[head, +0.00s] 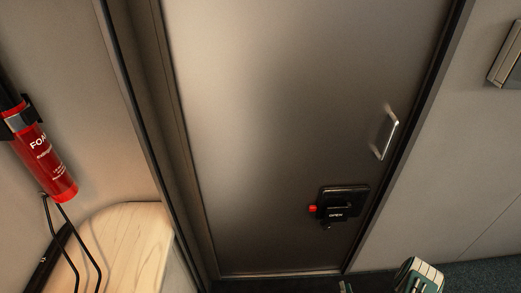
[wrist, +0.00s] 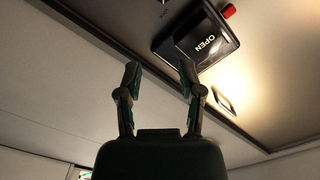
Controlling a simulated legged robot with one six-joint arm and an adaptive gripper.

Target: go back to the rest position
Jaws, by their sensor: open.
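My gripper (wrist: 160,78) is open in the wrist view, with its two fingers apart and nothing between them. A black latch (wrist: 202,48) marked OPEN, with a red button, is beyond the fingertips at the top of that view. I cannot tell the exact gap, but the fingers do not appear to hold the latch. In the head view the latch (head: 344,202) sits low on the right side of a grey door (head: 260,130). Only parts of my arm or gripper show at the bottom edge there.
A silver pull handle (head: 388,135) is on the door above the latch. A red foam extinguisher (head: 48,160) hangs on the left wall above a light wooden top (head: 125,240). A grey box (head: 507,55) is on the right wall. The door appears shut in its frame.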

